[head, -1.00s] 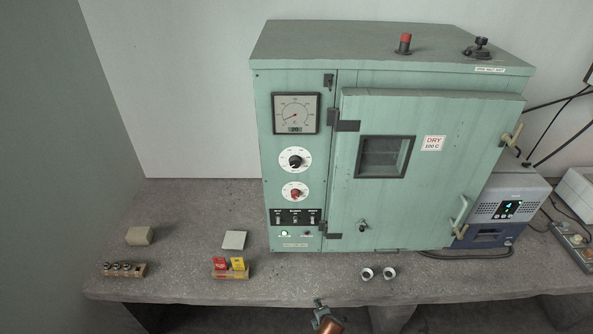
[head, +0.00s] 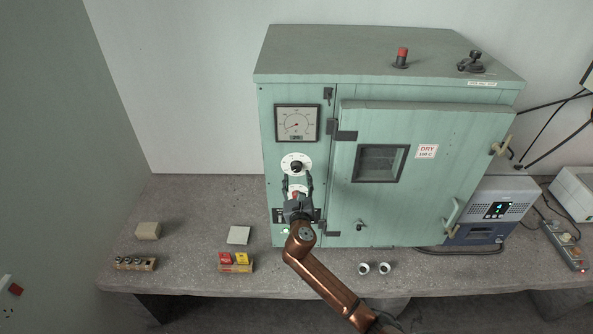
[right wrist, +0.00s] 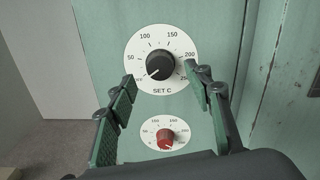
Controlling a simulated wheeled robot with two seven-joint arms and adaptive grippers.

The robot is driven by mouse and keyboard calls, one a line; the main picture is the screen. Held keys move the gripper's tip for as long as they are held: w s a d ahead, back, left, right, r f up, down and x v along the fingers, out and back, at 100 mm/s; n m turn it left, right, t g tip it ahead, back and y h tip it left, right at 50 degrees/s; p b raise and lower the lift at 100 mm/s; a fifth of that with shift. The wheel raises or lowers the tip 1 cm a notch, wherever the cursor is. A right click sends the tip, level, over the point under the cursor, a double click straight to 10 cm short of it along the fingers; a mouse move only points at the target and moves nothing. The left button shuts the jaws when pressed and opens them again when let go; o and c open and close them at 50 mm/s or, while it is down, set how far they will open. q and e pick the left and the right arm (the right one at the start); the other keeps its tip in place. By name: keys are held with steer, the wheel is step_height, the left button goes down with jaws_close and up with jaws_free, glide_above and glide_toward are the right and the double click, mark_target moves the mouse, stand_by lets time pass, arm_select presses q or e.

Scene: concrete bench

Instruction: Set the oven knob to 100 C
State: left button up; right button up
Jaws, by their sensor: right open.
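The green oven (head: 430,200) stands on the concrete bench. Its black knob (head: 296,167) sits on a white dial marked SET C; in the right wrist view the knob (right wrist: 160,66) has its white mark toward the lower left, below 50. The red knob (right wrist: 165,138) sits on a smaller dial below it. My right gripper (head: 297,178) is open in front of the panel. In the right wrist view its fingers (right wrist: 162,85) reach up either side, just below the black knob and apart from it. My left gripper is not in view.
The oven door (head: 425,190) is shut, with a DRY 100 C label (head: 427,152). Small weights (head: 134,263), yellow and red boxes (head: 242,258) and two white cups (head: 373,268) stand on the bench front.

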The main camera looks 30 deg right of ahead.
mark_target(296, 169)
steer(key=shift+x, duration=2.2)
steer(key=shift+c, duration=0.3)
steer(key=shift+f, duration=0.1)
steer(key=c, duration=1.1)
